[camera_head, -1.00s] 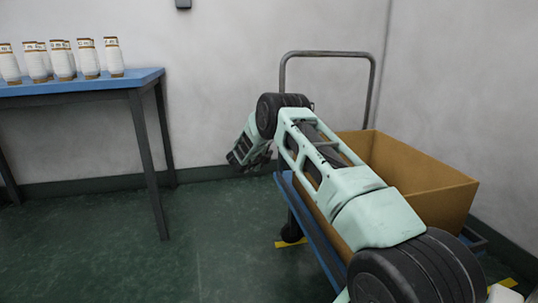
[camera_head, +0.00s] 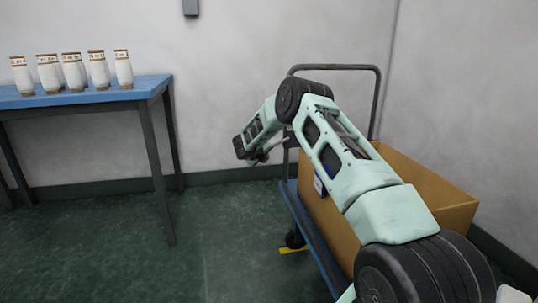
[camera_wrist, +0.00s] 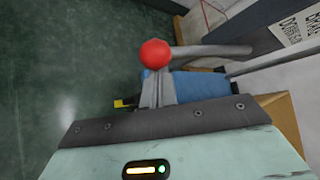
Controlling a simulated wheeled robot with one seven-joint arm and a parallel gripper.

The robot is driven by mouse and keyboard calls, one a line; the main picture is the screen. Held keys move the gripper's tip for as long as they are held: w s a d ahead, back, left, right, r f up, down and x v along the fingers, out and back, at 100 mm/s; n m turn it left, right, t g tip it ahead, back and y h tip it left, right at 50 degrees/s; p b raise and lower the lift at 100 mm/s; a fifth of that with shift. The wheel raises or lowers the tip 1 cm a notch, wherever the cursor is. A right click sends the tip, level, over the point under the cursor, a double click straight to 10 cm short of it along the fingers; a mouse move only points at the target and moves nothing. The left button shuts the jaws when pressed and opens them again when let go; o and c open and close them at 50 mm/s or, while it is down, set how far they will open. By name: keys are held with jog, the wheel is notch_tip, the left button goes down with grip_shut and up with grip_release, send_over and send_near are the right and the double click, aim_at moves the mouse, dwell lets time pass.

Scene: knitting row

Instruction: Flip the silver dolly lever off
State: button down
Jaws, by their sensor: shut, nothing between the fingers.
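The silver lever (camera_wrist: 212,51) shows in the wrist view as a grey bar running in from the right, with a red ball knob (camera_wrist: 155,53) at its left end. My gripper (camera_wrist: 157,88) is shut and empty, its fingers just below the knob in the picture; I cannot tell whether they touch it. In the head view my gripper (camera_head: 260,157) is beside the left side of the dolly (camera_head: 312,240), above its blue deck. The lever is mostly hidden or too small to make out there. A sign reading partly "BRAKE" (camera_wrist: 298,24) is at the upper right.
A cardboard box (camera_head: 440,205) stands on the dolly, behind my arm. The dolly's push handle (camera_head: 377,95) rises at the back near the wall. A blue table (camera_head: 105,97) with several white yarn cones (camera_head: 72,70) is at the left. The green floor between is clear.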

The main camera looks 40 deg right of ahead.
jog(key=r+p, duration=0.1)
jog(key=r+m+y+p, duration=0.1)
jog(key=r+p, duration=0.1)
jog(key=a+r+y+p, duration=0.1)
jog(key=shift+w+r+t, duration=0.3)
jog(key=shift+r+t, duration=0.1)
jog(key=shift+r+p, duration=0.1)
jog(key=shift+p, duration=0.25)
notch_tip(320, 180, down, 4)
jog(key=s+b, duration=0.2)
jog(key=d+p+v, duration=0.1)
jog(key=p+v, duration=0.1)
jog(key=v, duration=0.8)
jog(key=shift+s+r, duration=0.25)
jog(key=shift+r, duration=0.15)
jog(key=shift+a, duration=0.2)
